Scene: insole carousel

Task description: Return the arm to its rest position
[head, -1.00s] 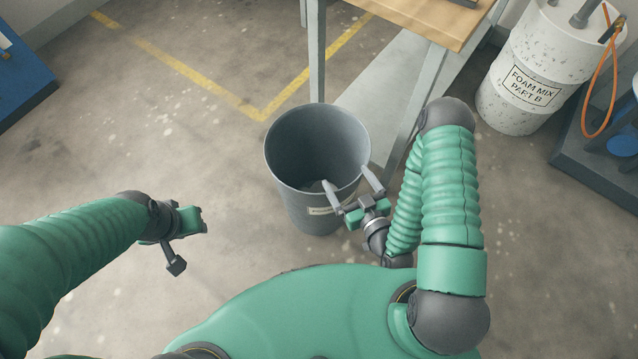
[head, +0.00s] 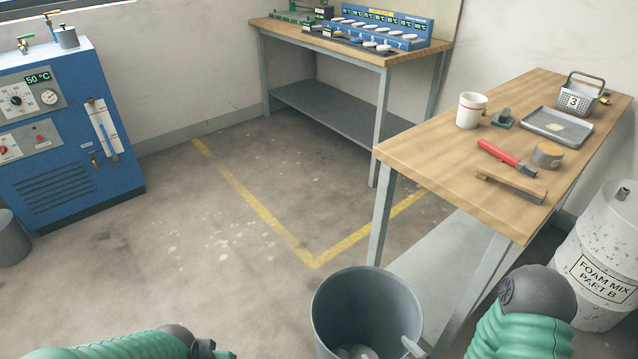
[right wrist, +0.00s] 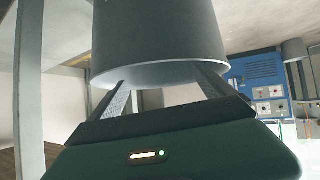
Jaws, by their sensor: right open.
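My right gripper (head: 410,346) shows at the bottom edge of the head view as a pale finger at the right rim of the grey bin (head: 366,298); the rest of it is cut off. In the right wrist view its two fingers (right wrist: 163,88) are spread apart with nothing between them, in front of the bin (right wrist: 155,40). Touching or apart from the bin, I cannot tell. My left gripper (head: 212,350) is mostly cut off at the bottom of the head view, and its jaws cannot be made out. Pale matter shows low inside the bin, partly cut off.
A wooden bench (head: 420,150) bears a white cup (head: 471,110), a red-handled tool (head: 505,155), a tin (head: 547,155), a tray (head: 535,128) and a basket (head: 572,96). A white drum (head: 600,265) stands right, a blue machine (head: 65,150) left. The middle floor is clear.

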